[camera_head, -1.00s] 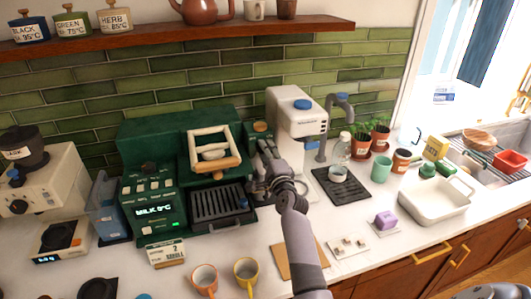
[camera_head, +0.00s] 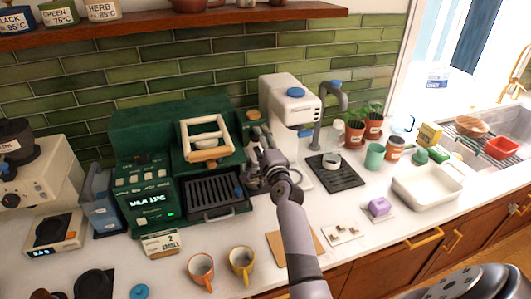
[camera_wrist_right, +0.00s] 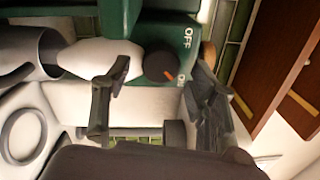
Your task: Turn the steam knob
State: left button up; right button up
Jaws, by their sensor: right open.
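The steam knob (camera_wrist_right: 158,66) is a dark round knob on the green machine's face in the right wrist view. Its orange pointer aims at a second label partly covered by a finger, away from the "OFF" label. My right gripper (camera_wrist_right: 158,72) is open, with one finger on each side of the knob; contact cannot be told. In the head view my right gripper (camera_head: 262,158) is at the right end of the green coffee machine (camera_head: 150,120) and hides the knob. The machine's display (camera_head: 148,201) seems to read milk 11°C. My left gripper is not in view.
A white machine (camera_head: 287,105) stands close right of my right gripper. A drip tray (camera_head: 213,197) is left of it. Metal vessels (camera_wrist_right: 25,55) show at left in the wrist view.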

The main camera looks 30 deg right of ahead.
jog(key=r+v, duration=0.1)
jog(key=v, duration=1)
jog(key=shift+f, duration=0.45)
jog(key=shift+s+a, duration=0.1)
dwell(6.3)
